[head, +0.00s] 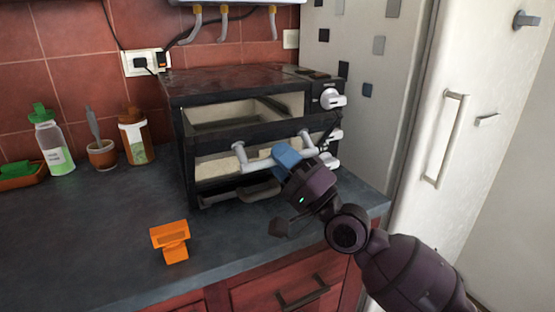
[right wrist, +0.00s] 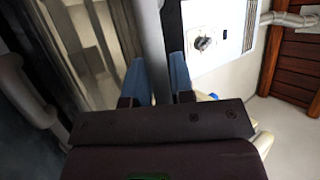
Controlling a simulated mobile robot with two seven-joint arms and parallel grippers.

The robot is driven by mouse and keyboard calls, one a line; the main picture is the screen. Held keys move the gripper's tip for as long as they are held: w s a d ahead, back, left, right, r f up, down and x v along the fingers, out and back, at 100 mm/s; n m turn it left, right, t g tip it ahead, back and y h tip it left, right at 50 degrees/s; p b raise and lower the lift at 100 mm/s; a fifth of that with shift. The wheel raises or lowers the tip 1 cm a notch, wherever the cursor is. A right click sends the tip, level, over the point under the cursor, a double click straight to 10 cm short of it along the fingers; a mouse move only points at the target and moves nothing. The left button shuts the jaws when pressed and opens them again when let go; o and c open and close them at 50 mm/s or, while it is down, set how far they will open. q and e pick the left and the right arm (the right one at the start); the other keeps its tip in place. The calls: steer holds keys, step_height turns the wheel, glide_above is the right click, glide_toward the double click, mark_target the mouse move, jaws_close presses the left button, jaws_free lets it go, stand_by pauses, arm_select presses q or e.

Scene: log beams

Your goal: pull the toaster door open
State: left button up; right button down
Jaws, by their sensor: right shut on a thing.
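The black toaster oven (head: 178,135) stands on the counter against the wall. Its door (head: 215,170) has a dark frame and a pale handle bar (head: 258,164) across the front. A gap above the door's dark upper edge shows the inside, so the door looks tilted partly open, though the exact angle is hard to tell. My right gripper (head: 283,154) has its blue fingers closed around the right part of the handle. In the right wrist view the grey bar (right wrist: 152,40) runs between the two fingers (right wrist: 156,80). My left gripper is out of view.
An orange object (head: 171,242) sits on the counter in front of the toaster. Bottles (head: 52,145) and a small pot (head: 102,154) stand at left. A white fridge (head: 480,100) stands close on the right. The counter (head: 80,235) left of the orange object is clear.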

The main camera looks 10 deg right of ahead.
steer(key=shift+s+f, duration=0.1)
steer(key=shift+f, duration=0.05)
stand_by(0.3)
steer(key=c, duration=1)
jaws_free()
steer(key=shift+s+d+f, duration=0.25)
steer(key=shift+d+f, duration=0.05)
steer(key=shift+f, duration=0.05)
steer(key=b+v, duration=0.2)
steer(key=v, duration=0.7)
steer(key=shift+s+d+f, duration=0.2)
steer(key=shift+s+d, duration=0.05)
steer(key=shift+s, duration=0.05)
